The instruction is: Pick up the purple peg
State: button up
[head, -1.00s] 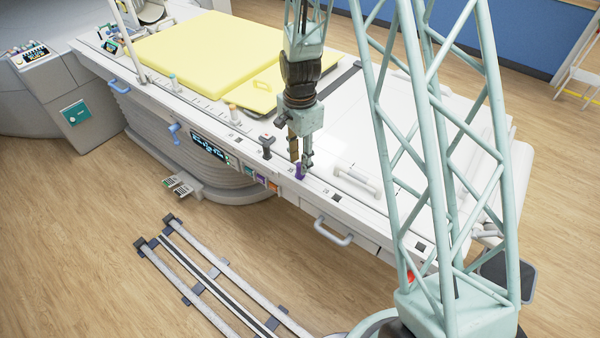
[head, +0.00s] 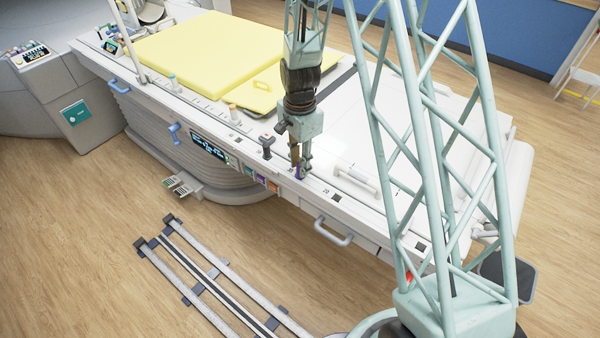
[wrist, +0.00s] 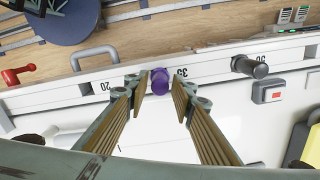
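The purple peg (head: 300,174) stands near the table's front edge, partly hidden by my fingers. In the wrist view the purple peg (wrist: 159,82) shows its round top between my two fingertips, beside the printed 35 on the scale. My gripper (head: 301,170) points down over the peg. In the wrist view my gripper (wrist: 160,86) has one finger on each side of the peg, with a narrow gap visible on both sides. The fingers are partly closed and not visibly pressed on it.
A grey handle (head: 333,232) sticks out from the table front. A yellow pad (head: 190,50) covers the far left.

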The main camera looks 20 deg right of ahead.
jog(key=c, duration=0.6)
jog(key=shift+c, duration=0.2)
jog(key=shift+r, duration=0.2)
notch_tip(320, 180, up, 8)
jog(key=shift+r, duration=0.8)
dwell(0.4)
